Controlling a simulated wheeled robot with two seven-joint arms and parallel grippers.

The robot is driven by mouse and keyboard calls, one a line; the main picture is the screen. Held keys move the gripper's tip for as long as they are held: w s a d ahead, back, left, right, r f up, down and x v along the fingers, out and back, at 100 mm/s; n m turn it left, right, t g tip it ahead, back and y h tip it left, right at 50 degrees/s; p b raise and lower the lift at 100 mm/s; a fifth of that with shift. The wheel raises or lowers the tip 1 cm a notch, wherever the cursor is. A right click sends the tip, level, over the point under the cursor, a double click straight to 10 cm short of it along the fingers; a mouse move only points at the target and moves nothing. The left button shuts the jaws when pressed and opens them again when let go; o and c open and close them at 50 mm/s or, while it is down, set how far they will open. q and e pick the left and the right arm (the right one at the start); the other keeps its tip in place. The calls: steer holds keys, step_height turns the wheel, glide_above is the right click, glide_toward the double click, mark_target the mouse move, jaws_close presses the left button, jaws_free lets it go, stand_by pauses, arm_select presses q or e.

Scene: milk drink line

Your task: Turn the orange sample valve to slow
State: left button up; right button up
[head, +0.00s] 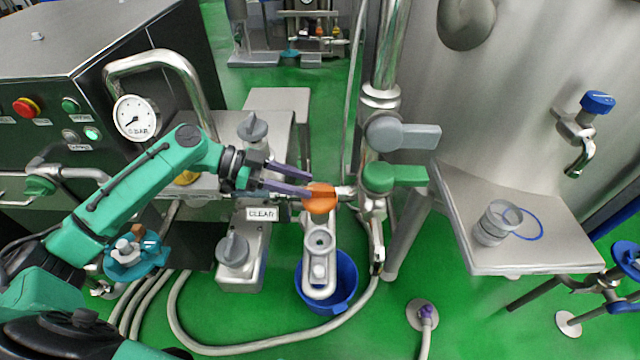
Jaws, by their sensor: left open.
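The orange sample valve handle (320,198) sits in the middle of the head view, on a short steel fitting beside the upright pipe. My left gripper (310,186) reaches in from the left with its two purple fingers apart. The fingertips are at the handle's upper left edge and overlap it in the picture; I cannot tell whether they touch it. No slow marking is readable near the handle. My right gripper is not in view.
A green handle (394,176) and a grey handle (402,135) are on the pipe just right. A blue bucket (345,292) stands below. A CLEAR sign (262,214) is under the gripper.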

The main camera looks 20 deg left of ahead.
mark_target(319, 189)
arm_select(q)
steer(key=x, duration=0.4)
steer(key=shift+d, duration=0.25)
steer(key=shift+d+f, duration=0.1)
steer(key=shift+d, duration=0.05)
jaws_close()
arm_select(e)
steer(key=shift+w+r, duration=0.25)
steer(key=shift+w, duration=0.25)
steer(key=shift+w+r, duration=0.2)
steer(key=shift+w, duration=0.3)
arm_select(q)
steer(key=shift+p, duration=0.3)
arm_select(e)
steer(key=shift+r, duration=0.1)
